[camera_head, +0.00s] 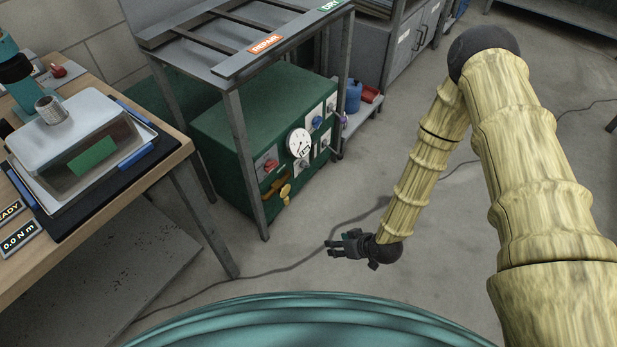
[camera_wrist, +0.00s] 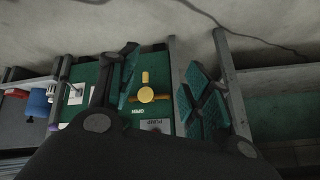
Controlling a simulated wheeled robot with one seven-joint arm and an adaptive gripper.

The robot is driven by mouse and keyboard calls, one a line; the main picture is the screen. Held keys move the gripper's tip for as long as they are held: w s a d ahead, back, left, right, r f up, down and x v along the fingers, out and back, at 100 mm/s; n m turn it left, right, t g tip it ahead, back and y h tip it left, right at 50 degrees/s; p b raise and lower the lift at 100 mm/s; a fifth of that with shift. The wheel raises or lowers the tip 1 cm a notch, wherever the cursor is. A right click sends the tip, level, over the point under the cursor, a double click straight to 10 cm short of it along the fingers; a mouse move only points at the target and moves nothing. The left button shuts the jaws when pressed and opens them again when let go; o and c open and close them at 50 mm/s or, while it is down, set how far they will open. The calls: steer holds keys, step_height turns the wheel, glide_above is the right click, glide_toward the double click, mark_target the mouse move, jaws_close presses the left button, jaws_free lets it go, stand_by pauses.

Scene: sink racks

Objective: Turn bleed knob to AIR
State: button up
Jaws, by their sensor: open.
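A green cabinet (camera_head: 222,135) stands under a metal rack, with a red knob (camera_head: 270,165), a white gauge (camera_head: 299,143), a blue knob (camera_head: 317,122) and a brass valve (camera_head: 285,191) on its front. I cannot read which knob is the bleed knob, nor an AIR mark. My gripper (camera_head: 333,247) is open and empty, in the air right of and apart from the cabinet. In the wrist view the brass valve (camera_wrist: 146,95) shows between the open fingers (camera_wrist: 163,82), farther off, by small OPEN and PUMP labels.
Rack legs (camera_head: 247,165) flank the cabinet front. A workbench (camera_head: 155,165) with a grey box stands at left. A blue canister (camera_head: 353,96) and a red container (camera_head: 370,93) sit on a low shelf. The floor before the cabinet is clear except for a dark cable.

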steer(key=w+a+f+n+t+y+b, duration=0.1)
steer(key=w+a+f+n+b, duration=0.1)
steer(key=w+f+b, duration=0.3)
steer(key=w+a+f+n+t+y+b, duration=0.1)
steer(key=w+a+f+b, duration=0.15)
steer(key=w, duration=0.45)
steer(key=n+t+y+b, duration=0.4)
steer(key=n+y+b, duration=0.55)
steer(key=b, duration=1.15)
glide_toward(306, 166)
steer(key=w+a+b, duration=0.1)
steer(key=a, duration=0.1)
steer(key=w+a+n+h+b, duration=0.1)
steer(key=a+b, duration=0.1)
steer(key=w+a+r+n+h+b, duration=0.1)
steer(key=w+a+b, duration=0.1)
steer(key=shift+w, duration=0.15)
steer(key=shift+x, duration=0.75)
steer(key=shift+r, duration=0.1)
steer(key=c, duration=0.9)
